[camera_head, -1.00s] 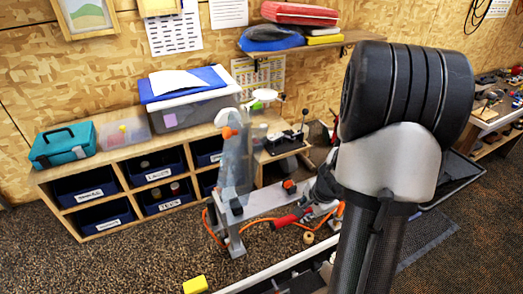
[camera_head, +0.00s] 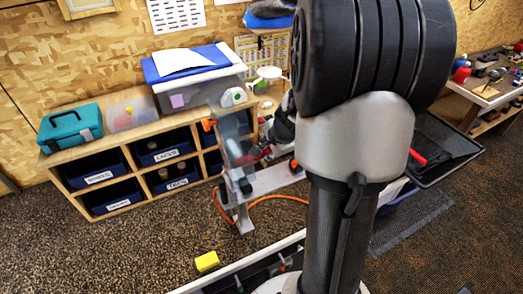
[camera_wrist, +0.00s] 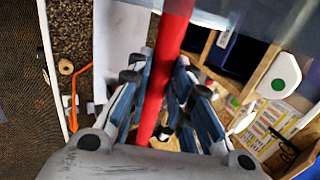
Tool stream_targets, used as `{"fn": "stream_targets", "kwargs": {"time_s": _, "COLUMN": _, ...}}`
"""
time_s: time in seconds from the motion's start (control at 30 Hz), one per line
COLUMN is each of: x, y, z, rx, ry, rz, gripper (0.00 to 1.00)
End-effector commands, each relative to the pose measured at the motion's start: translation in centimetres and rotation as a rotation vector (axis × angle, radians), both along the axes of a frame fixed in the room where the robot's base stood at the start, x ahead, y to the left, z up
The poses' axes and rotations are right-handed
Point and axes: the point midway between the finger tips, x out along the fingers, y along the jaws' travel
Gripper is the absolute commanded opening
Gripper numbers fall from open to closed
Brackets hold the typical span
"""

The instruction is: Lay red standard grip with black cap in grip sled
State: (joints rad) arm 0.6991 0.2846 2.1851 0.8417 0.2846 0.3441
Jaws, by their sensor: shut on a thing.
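The red grip (camera_wrist: 172,45) runs lengthwise between the blue-padded fingers of my gripper (camera_wrist: 160,85) in the wrist view. The fingers are shut on it, and its far end leaves the picture at the top. Its black cap cannot be made out. In the head view my gripper (camera_head: 284,118) is small, dark and partly hidden behind my arm, with a bit of red near it. It is close to the upper part of a grey stand (camera_head: 240,185). I cannot pick out the grip sled with certainty.
A wooden cubby shelf (camera_head: 125,165) with blue bins stands along the wall, carrying a teal case (camera_head: 70,127) and a lidded box (camera_head: 195,90). An orange hose (camera_head: 275,198) curves by the stand. A yellow block (camera_head: 207,261) lies in front. A black tray (camera_head: 445,145) is at right.

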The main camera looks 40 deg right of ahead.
Motion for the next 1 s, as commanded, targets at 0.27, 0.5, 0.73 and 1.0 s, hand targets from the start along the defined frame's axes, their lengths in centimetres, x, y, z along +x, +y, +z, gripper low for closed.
{"fn": "stream_targets", "kwargs": {"time_s": 0.27, "x": 0.1, "y": 0.1, "z": 0.1, "rx": -0.001, "ry": -0.002, "rz": 0.002, "gripper": 0.0}}
{"fn": "stream_targets", "kwargs": {"time_s": 0.5, "x": 0.1, "y": 0.1, "z": 0.2, "rx": -0.003, "ry": 0.003, "rz": 0.0, "gripper": 0.0}}
{"fn": "stream_targets", "kwargs": {"time_s": 0.73, "x": 0.2, "y": 0.3, "z": 0.5, "rx": -0.015, "ry": 0.027, "rz": -0.011, "gripper": 0.0}}
{"fn": "stream_targets", "kwargs": {"time_s": 1.0, "x": 0.2, "y": 0.3, "z": -2.4, "rx": -0.027, "ry": 0.039, "rz": -0.022, "gripper": 0.0}}
